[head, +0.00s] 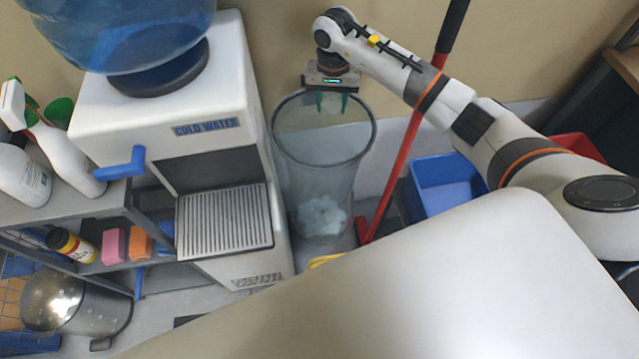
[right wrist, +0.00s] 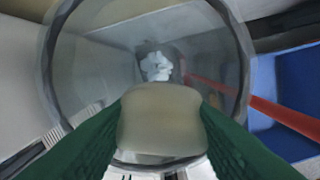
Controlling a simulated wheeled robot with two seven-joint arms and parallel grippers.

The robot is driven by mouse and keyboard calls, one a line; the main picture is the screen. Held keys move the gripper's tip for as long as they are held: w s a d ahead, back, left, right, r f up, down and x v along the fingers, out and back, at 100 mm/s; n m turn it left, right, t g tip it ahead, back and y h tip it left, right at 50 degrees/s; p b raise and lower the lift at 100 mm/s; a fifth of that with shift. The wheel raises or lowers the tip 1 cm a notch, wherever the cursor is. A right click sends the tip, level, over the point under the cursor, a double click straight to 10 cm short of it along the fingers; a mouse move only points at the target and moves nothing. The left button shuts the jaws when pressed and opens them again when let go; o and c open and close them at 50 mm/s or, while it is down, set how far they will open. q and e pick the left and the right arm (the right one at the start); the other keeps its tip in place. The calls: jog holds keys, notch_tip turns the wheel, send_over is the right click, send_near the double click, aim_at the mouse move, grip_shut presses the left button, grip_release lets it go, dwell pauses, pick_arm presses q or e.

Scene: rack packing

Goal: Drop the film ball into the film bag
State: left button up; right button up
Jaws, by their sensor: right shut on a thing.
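The film bag (head: 318,172) is a tall, clear, upright container with a dark round rim, standing right of the water cooler. It fills most of the right wrist view (right wrist: 105,68), seen from above through its mouth. My right gripper (head: 332,101) hangs over the far part of the mouth, its green fingers pointing down. In the right wrist view it is shut on a pale beige, rounded film ball (right wrist: 160,120), which shows above the opening. The ball is not clear in the head view. My left gripper is out of view.
Crumpled whitish film (head: 322,216) lies at the bottom of the bag. A water cooler (head: 225,85) stands close on the left. A red pole (head: 398,168) and a blue bin (head: 447,195) are on the right. A pale surface (head: 400,290) fills the front.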

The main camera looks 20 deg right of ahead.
notch_tip(320, 180, down, 4)
jog(key=shift+w+b, duration=0.15)
jog(key=shift+b, duration=0.55)
jog(key=o, duration=1)
notch_tip(320, 180, up, 12)
jog(key=p, duration=0.6)
jog(key=shift+p, duration=0.3)
